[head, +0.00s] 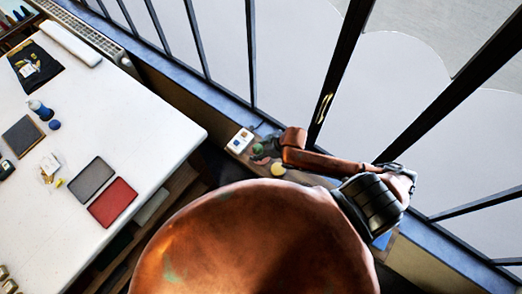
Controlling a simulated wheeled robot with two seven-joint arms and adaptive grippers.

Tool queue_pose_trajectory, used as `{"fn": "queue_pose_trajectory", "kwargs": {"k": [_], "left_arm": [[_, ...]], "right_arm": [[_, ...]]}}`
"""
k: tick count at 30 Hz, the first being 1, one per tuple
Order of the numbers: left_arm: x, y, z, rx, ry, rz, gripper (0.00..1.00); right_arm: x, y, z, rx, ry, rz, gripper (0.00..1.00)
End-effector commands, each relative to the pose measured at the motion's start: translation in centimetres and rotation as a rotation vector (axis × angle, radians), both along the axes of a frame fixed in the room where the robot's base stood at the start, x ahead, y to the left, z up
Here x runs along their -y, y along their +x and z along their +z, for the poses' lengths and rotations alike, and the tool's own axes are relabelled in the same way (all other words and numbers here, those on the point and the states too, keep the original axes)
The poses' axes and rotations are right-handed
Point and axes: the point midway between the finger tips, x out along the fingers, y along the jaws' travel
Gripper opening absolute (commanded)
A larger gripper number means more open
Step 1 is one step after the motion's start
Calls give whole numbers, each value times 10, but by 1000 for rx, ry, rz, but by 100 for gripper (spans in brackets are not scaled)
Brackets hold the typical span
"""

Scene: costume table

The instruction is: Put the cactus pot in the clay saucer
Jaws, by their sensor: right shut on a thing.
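My right gripper (265,155) is small and partly dark in the head view, over a narrow wooden shelf by the window. It is shut on the cactus pot; a small round green top (258,148), which looks like the cactus, shows at its fingers. The pot below is too small and covered to make out. I cannot tell whether the pot touches the shelf. I cannot make out the clay saucer; it may be hidden behind my arm or gripper. My left gripper is not in view.
A white box with blue and red marks (239,140) stands left of the gripper, and a small round yellow thing (278,169) lies to its right. Window bars and a blue sill (225,101) run behind. A white table (120,130) with cloth squares stands at left.

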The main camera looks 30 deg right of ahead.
Motion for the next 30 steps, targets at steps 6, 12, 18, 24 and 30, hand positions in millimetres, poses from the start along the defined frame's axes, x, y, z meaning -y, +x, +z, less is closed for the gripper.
{"fn": "queue_pose_trajectory", "kwargs": {"k": [6, 12, 18, 24, 30], "left_arm": [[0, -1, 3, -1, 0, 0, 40], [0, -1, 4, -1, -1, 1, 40], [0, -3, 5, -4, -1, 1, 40], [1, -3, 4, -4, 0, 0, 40], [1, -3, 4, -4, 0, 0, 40]], "right_arm": [[15, 12, -21, 3, 1, -1, 18], [20, 16, -40, 1, 2, -2, 18], [20, 16, -59, 4, 2, -1, 18], [20, 16, -59, 3, 1, 0, 18], [20, 15, -62, 2, 0, 0, 51]]}}
